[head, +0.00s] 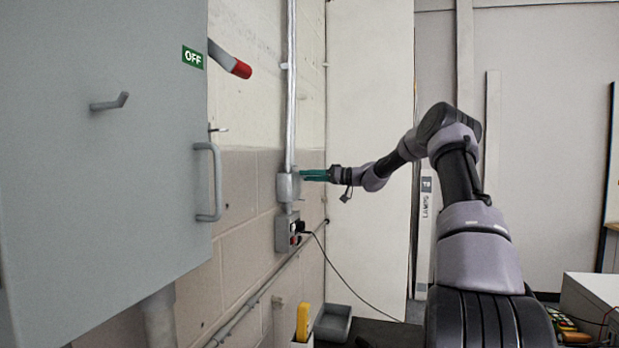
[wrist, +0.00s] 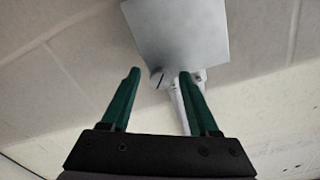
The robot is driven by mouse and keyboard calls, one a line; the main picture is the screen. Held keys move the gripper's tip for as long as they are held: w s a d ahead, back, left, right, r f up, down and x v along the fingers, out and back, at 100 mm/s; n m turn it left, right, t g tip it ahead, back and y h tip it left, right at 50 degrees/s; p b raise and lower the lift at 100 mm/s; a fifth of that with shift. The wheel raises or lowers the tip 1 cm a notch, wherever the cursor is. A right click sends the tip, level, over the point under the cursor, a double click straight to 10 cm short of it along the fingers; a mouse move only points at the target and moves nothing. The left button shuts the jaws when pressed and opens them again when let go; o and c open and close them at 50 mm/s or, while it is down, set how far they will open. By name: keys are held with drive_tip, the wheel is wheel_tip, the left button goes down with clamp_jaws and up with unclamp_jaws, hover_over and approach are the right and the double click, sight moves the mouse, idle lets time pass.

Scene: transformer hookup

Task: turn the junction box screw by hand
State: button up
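The junction box (head: 288,187) is a small grey box on the wall, with conduit running up from it. In the wrist view its plain grey cover (wrist: 178,35) fills the top middle. The slotted screw (wrist: 157,78) sits at the cover's lower left edge, its slot tilted. My gripper (head: 304,175) has green fingers pointing at the box. In the wrist view my gripper (wrist: 160,73) is open, with the screw between the lines of its two fingertips. Nothing is held. I cannot tell whether a fingertip touches the screw or cover.
A socket box (head: 287,232) with a plugged black cable is below the junction box. A large grey cabinet (head: 105,130) with a handle and a red-tipped lever (head: 230,58) stands at left. A yellow device (head: 303,322) and grey bin (head: 333,322) are low down.

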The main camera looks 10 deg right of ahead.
drive_tip(key=v, duration=1)
drive_tip(key=shift+s+d, duration=0.2)
drive_tip(key=shift+d, duration=0.15)
drive_tip(key=shift+d, duration=0.1)
